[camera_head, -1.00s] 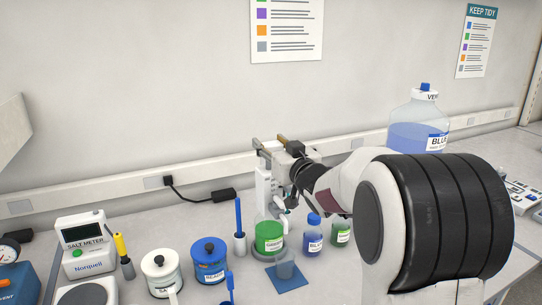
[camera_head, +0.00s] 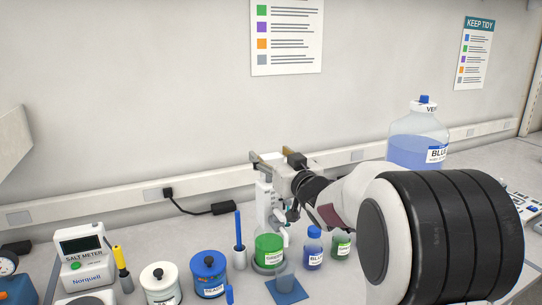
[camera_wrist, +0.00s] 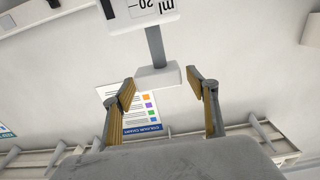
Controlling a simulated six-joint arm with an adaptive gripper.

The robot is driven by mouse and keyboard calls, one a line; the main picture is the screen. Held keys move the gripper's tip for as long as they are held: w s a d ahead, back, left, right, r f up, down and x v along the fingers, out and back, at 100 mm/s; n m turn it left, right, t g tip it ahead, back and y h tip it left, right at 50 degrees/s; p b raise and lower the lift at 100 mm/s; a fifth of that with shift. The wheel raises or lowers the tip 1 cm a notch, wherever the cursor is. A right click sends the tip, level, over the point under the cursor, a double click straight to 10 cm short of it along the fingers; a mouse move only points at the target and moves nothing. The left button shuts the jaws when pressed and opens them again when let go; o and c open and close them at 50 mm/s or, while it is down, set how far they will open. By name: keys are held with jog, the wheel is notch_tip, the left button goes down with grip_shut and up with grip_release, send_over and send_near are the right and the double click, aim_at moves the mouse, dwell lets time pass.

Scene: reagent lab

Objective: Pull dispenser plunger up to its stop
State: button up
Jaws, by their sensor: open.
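The dispenser stands upright on the green-labelled bottle (camera_head: 268,251) on the bench; its white body (camera_head: 263,200) shows above the bottle. My gripper (camera_head: 268,157) is at the top of the dispenser, fingers spread. Contact cannot be told.
A small beaker (camera_head: 285,272) on a blue mat stands in front of the bottle. A blue-capped bottle (camera_head: 313,250) and a green-capped bottle (camera_head: 340,245) stand to the right, beneath my arm. A blue rod in a holder (camera_head: 239,250) is to the left. The wall is behind.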

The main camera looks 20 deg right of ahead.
jog(key=s, duration=1.1)
jog(key=shift+s, duration=0.2)
dwell(0.5)
jog(key=s+d+f+m+g+h, duration=0.2)
jog(key=s+d+f+g+h, duration=0.15)
jog(key=d+f, duration=0.4)
jog(key=s+a+f+m+g+h, duration=0.1)
jog(key=s+a+f+g, duration=0.1)
jog(key=s+f+g, duration=0.45)
jog(key=s+a+f+n+g+y, duration=0.1)
jog(key=s+a+n+g+y, duration=0.1)
jog(key=s+a, duration=1.9)
jog(key=shift+s+f+n+y, duration=0.4)
jog(key=shift+s+n+y, duration=0.15)
jog(key=shift+y, duration=0.7)
